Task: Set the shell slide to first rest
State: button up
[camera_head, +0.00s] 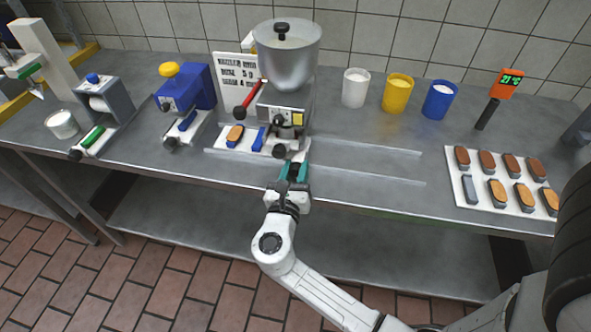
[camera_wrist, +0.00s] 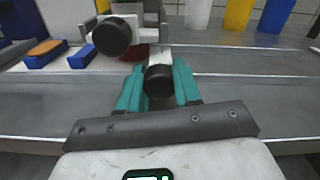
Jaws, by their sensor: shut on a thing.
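The shell slide (camera_head: 222,143) is a white strip lying along a rail at the foot of the metal filling machine (camera_head: 287,95). On its left part sit a blue holder with a tan shell (camera_head: 235,134) and another narrow blue block (camera_head: 259,140). In the wrist view the shell (camera_wrist: 46,47) and the blue block (camera_wrist: 83,57) show at upper left. My gripper (camera_head: 294,173) has teal fingers and is at the slide's right end. In the wrist view its fingers are shut around a black knob (camera_wrist: 160,82) on a short white bar. The knob is mostly hidden in the head view.
Another black knob (camera_wrist: 112,36) stands just left of my fingers. White (camera_head: 355,88), yellow (camera_head: 397,93) and blue (camera_head: 438,100) cups stand behind, right of the machine. A tray of shells (camera_head: 455,182) lies at right. The counter between is clear apart from rails.

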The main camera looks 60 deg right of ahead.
aim_at(354, 189)
grip_shut()
jog(key=s+d+p, duration=0.1)
jog(key=s, duration=0.3)
jog(key=s+d+p, duration=0.1)
jog(key=s+d, duration=0.1)
jog(key=s, duration=0.3)
jog(key=s+d+p, duration=0.1)
jog(key=s+d, duration=0.1)
jog(key=s, duration=0.2)
jog(key=shift+s, duration=0.3)
jog(key=o, duration=0.6)
grip_release()
